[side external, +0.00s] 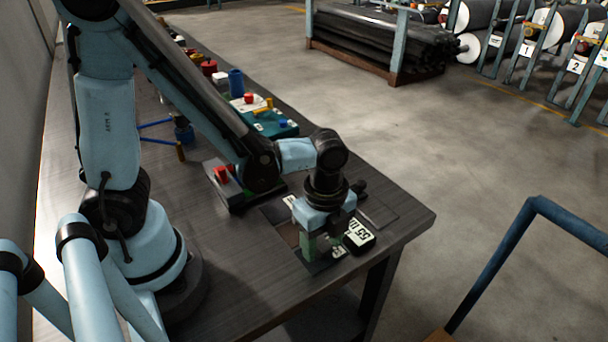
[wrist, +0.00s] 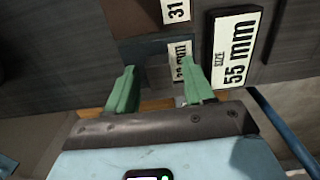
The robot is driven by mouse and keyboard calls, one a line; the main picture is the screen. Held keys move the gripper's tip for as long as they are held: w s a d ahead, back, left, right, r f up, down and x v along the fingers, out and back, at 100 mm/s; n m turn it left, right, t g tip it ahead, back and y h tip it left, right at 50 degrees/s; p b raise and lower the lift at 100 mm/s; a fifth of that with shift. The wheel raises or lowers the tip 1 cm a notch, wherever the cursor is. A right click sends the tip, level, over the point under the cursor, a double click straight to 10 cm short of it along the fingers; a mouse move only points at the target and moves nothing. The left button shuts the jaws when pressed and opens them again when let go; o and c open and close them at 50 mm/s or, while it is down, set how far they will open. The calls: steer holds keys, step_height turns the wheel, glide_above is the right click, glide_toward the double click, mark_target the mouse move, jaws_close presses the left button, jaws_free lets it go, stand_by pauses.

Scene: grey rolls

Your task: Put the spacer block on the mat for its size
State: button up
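My gripper (wrist: 158,82) has two green fingers set wide apart, and I see no block between them. In the side view, my gripper (side external: 322,246) points down, low over the mats near the table's front right corner. A size display reading 55 mm (wrist: 235,48) lies right of the fingers; it also shows in the side view (side external: 359,236). A brown mat (wrist: 128,16) with a label reading 31 (wrist: 177,10) lies beyond the fingers. A dark mat (wrist: 143,49) with a partly hidden mm label (wrist: 181,54) lies closer. I cannot make out the spacer block.
A red part on a dark fixture (side external: 222,174) stands left of the mats. A teal tray (side external: 270,124) with small coloured parts and a blue cup (side external: 236,82) are farther back. The table edge is close to my gripper. A blue rail (side external: 500,255) stands off the table at right.

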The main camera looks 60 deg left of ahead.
mark_target(322, 243)
steer(key=shift+r, duration=0.1)
step_height(322, 243, up, 12)
steer(key=w+a+r+n+t, duration=0.1)
steer(key=a+n+t, duration=0.6)
steer(key=n, duration=1.1)
steer(key=shift+w+a, duration=0.4)
steer(key=shift+a, duration=0.6)
